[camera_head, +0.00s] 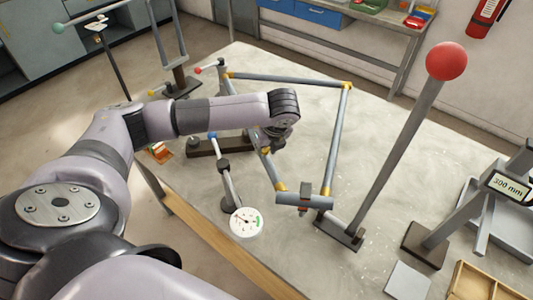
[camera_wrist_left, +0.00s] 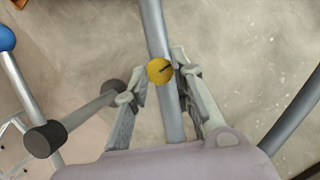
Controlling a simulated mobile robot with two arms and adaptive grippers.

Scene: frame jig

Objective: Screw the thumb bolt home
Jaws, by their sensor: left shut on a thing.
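The thumb bolt (camera_wrist_left: 160,70) shows in the left wrist view as a round yellow head with a dark mark across it, over a grey tube (camera_wrist_left: 157,25). My left gripper (camera_wrist_left: 160,75) is shut on it, one finger on each side of the head. In the head view my left gripper (camera_head: 267,143) is mostly hidden under my wrist, at the near left side of the grey tube frame (camera_head: 335,135) with yellow corners. The bolt's shaft is hidden, so its depth cannot be told. My right gripper is not in view.
A dial gauge (camera_head: 246,222) stands in front of the frame. A tall lever with a red ball (camera_head: 447,62) rises at its right. A "300 mm" display (camera_head: 510,184) stands farther right.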

